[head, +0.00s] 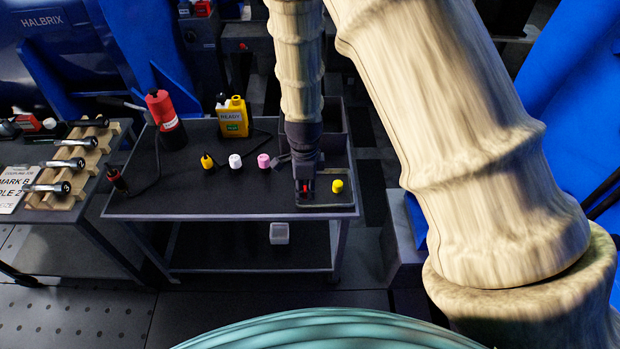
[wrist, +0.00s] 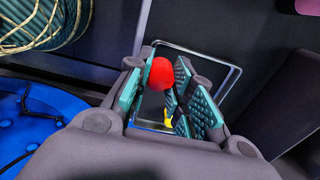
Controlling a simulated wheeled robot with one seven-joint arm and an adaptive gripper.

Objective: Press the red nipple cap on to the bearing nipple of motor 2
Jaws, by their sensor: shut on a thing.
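My gripper (head: 306,187) points down over the shallow tray (head: 325,206) at the right front of the dark table. It is shut on the red nipple cap (head: 307,186). In the wrist view, the round red cap (wrist: 161,73) sits between the teal-padded fingers of my gripper (wrist: 160,90), with the tray (wrist: 228,76) below. I cannot tell whether the cap still touches the tray floor. A large blue motor marked HALBRIX (head: 60,40) stands at the back left. I cannot make out motor 2 or its bearing nipple.
A yellow cap (head: 337,187) stands in the tray beside my gripper. On the table (head: 180,205) stand a yellow-and-black piece (head: 207,161), a white one (head: 235,161), a pink one (head: 264,161), a red bottle (head: 161,108) and a yellow can (head: 233,117). A tool rack (head: 75,165) is left.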

